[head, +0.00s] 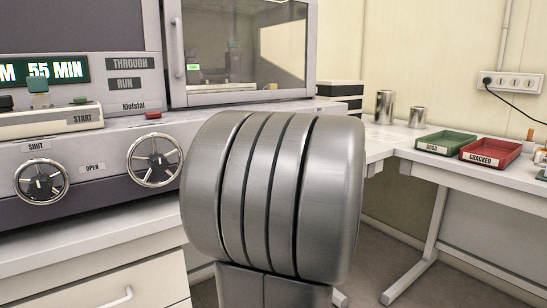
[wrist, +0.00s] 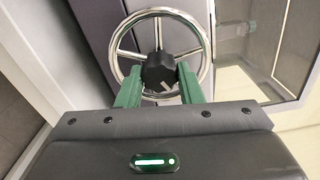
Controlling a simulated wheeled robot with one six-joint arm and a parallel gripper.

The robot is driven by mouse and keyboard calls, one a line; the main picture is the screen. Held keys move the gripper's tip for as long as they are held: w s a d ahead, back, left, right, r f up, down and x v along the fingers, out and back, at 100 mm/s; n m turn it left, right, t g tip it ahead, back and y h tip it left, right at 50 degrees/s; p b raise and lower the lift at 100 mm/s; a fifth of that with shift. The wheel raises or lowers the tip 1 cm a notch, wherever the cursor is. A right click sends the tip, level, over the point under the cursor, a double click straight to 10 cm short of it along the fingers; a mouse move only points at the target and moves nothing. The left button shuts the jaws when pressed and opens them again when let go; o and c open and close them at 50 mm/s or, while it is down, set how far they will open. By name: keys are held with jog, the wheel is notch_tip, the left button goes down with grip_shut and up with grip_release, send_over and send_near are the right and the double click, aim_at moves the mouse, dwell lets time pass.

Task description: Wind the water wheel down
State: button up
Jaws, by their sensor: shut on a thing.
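In the wrist view a chrome handwheel (wrist: 160,13) with spokes and a black hub knob (wrist: 160,68) faces my gripper (wrist: 159,77). My gripper's two green fingers are shut on the black knob, one on each side; the exact contact is partly hidden. In the head view two chrome wheels show on the dark panel: a left wheel (head: 40,182) beside SHUT and OPEN labels, and a right wheel (head: 154,160). No fingers show on either hub there. My large grey arm link hides my gripper and the panel to the right. I cannot read which wheel is for water.
A glass-doored chamber (head: 243,42) stands above the panel. A START box (head: 50,121) sits on the ledge at left. A side table holds metal cups (head: 385,107), a green GOOD tray (head: 445,144) and a red CRACKED tray (head: 490,153). Floor shows between the counters.

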jog(key=shift+n+b, duration=0.5)
jog(key=shift+n, duration=0.1)
jog(key=o, duration=1)
jog(key=p+v, duration=0.1)
jog(key=v, duration=1.2)
jog(key=shift+s+d+p, duration=0.25)
jog(key=shift+s+p, duration=0.1)
